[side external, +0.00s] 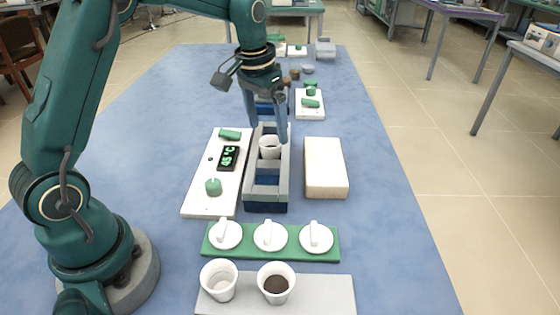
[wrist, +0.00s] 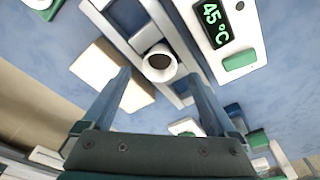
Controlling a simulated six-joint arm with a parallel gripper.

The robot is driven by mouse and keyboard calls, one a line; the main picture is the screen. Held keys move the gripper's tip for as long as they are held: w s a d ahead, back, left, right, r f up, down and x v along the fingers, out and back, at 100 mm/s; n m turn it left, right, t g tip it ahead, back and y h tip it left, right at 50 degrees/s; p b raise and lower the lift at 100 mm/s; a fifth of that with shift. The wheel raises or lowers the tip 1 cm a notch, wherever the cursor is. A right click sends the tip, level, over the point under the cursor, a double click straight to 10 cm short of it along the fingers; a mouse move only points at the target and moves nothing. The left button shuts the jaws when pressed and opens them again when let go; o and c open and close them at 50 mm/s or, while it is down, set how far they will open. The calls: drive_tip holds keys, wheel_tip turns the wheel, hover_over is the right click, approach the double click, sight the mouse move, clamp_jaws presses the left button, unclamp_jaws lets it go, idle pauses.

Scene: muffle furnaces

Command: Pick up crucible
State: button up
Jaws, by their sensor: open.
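A white crucible (side external: 269,147) stands upright inside the open grey furnace (side external: 283,185). In the wrist view this crucible (wrist: 160,75) shows a dark inside. My gripper (side external: 267,134) is open and points down at it, a finger on each side in the picture. In the wrist view the open fingers (wrist: 158,80) are also to either side of the crucible; I cannot tell whether they touch it. Two more white crucibles stand on a grey plate (side external: 330,295) at the front: the left one (side external: 219,281) looks pale inside, the right one (side external: 276,284) holds dark material.
A white panel (side external: 205,190) reading 45 °C lies left of the furnace, a pale block (side external: 325,168) right. Three white lids (side external: 269,236) rest on a green strip (side external: 330,257). More equipment stands behind. The blue table (side external: 390,230) is clear at right.

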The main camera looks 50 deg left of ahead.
sight(269, 137)
drive_tip(key=shift+w+f, duration=0.15)
drive_tip(key=shift+f, duration=0.8)
drive_tip(key=shift+w+f, duration=0.1)
drive_tip(key=shift+f, duration=0.85)
clamp_jaws()
drive_tip(key=shift+r, duration=0.15)
